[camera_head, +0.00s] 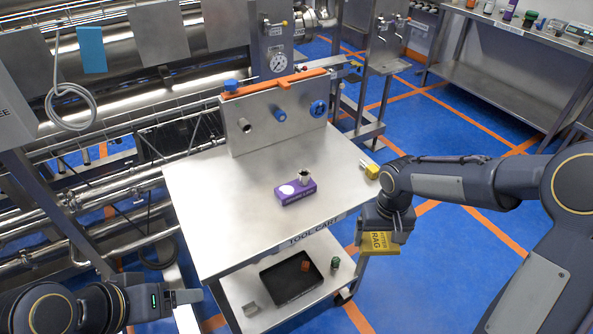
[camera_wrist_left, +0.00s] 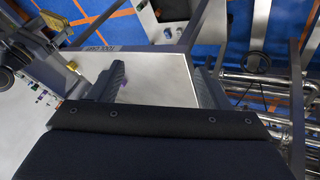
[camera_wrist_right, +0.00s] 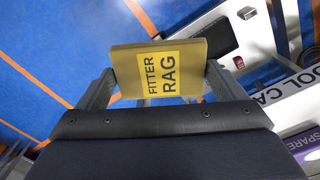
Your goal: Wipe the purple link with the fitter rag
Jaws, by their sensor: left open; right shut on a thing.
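The purple link (camera_head: 296,191) lies on the top of the steel tool cart (camera_head: 222,190), a purple block with a pale round spot and a metal fitting on top. My right gripper (camera_head: 387,238) is shut on the yellow fitter rag (camera_head: 378,244) and holds it off the cart's right front corner. The rag (camera_wrist_right: 160,70) shows between the fingers in the right wrist view, its label facing the camera. My left gripper (camera_head: 192,297) is open and empty, low at the left of the cart; its fingers also show in the left wrist view (camera_wrist_left: 160,85).
A yellow fitting (camera_head: 369,168) sits at the right edge. A black tray (camera_head: 293,277) and small parts are on the lower shelf. A bench (camera_head: 500,85) stands far right.

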